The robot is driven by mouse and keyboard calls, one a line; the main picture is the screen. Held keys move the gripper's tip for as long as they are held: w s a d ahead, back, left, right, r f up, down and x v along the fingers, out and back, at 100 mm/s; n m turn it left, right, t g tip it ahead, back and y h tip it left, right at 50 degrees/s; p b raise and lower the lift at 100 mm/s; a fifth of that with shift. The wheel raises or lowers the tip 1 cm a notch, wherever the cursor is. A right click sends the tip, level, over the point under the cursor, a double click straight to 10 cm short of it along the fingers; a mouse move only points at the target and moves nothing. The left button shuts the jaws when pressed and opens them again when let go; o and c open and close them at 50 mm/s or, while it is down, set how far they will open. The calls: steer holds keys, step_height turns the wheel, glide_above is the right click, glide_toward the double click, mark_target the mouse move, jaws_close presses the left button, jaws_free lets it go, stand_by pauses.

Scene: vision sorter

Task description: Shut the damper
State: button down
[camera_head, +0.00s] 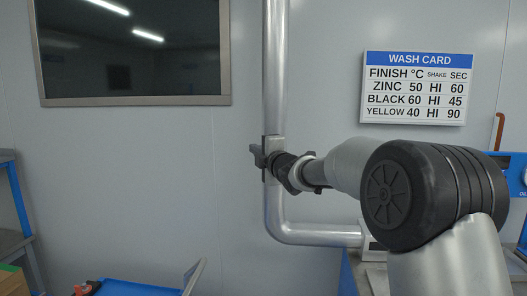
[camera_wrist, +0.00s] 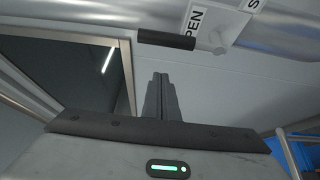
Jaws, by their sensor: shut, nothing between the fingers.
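The damper (camera_head: 271,141) is a fitting on the upright silver pipe (camera_head: 276,70) in the head view. In the wrist view its pale label plate (camera_wrist: 237,22) shows part of the word OPEN and a cut-off S. A lever with a dark grip (camera_wrist: 166,38) lies at the OPEN lettering and covers its first letter; its pale pivot end (camera_wrist: 217,46) is to the right. My gripper (camera_wrist: 158,80) is shut and empty, its fingers just below the dark grip in the picture. Whether they touch it, I cannot tell. In the head view my arm reaches in from the right and partly hides the damper.
The pipe bends right below the damper to a box (camera_head: 373,247). A wash card (camera_head: 414,87) hangs on the wall at right, and a dark window (camera_head: 130,50) is at upper left. A blue tray (camera_head: 135,288) stands low in front.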

steer(key=d, duration=0.1)
steer(key=w+d+p, duration=0.1)
steer(key=d, duration=0.1)
steer(key=shift+w+d, duration=0.15)
steer(key=shift+d, duration=0.1)
steer(key=shift+d+f, duration=0.1)
steer(key=shift+d+m+b, duration=0.15)
steer(key=shift+m+b, duration=0.25)
steer(key=shift+b, duration=0.25)
